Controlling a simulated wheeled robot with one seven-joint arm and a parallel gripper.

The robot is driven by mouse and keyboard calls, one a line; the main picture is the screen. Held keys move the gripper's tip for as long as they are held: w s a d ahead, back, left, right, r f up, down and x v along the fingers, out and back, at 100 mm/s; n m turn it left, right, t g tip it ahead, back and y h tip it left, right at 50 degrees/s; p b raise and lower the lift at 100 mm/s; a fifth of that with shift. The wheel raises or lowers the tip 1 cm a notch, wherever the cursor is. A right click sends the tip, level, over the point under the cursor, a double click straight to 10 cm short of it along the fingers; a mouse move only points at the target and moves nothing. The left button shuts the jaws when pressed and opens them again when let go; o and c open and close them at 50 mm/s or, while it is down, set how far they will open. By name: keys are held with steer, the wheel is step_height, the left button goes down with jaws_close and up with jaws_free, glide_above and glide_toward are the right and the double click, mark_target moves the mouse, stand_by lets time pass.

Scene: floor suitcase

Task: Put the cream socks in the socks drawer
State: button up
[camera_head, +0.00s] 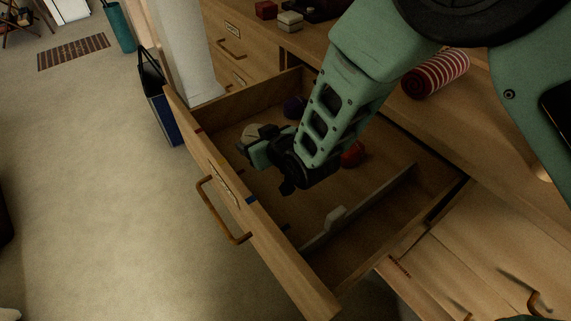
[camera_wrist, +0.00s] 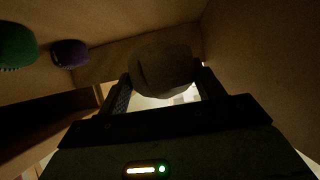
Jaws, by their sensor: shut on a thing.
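The cream socks (camera_head: 250,132), a rounded bundle, are inside the open wooden drawer (camera_head: 205,148), near its left end. My gripper (camera_head: 257,145) reaches down into the drawer and is shut on the cream socks. In the wrist view the bundle (camera_wrist: 163,68) sits between the two fingers, dark and shaded. Whether it touches the drawer floor I cannot tell. A purple bundle (camera_head: 294,107) and a red bundle (camera_head: 352,154) lie in the same drawer. A green bundle (camera_wrist: 17,45) shows in the wrist view. My arm hides part of the drawer's inside.
A thin divider (camera_head: 375,200) crosses the drawer, with a clear compartment on its right. A red striped roll (camera_head: 437,73) and small boxes (camera_head: 289,21) lie on the dresser top. Another pulled-out front (camera_head: 440,275) is at lower right. A dark blue bag (camera_head: 160,105) stands on the floor.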

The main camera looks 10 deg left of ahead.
steer(key=shift+f, duration=4)
steer(key=shift+c, duration=0.2)
steer(key=shift+f, duration=0.25)
steer(key=o, duration=1)
steer(key=shift+r, duration=0.1)
steer(key=shift+r, duration=0.15)
steer(key=shift+s+d+r, duration=0.15)
steer(key=v, duration=0.7)
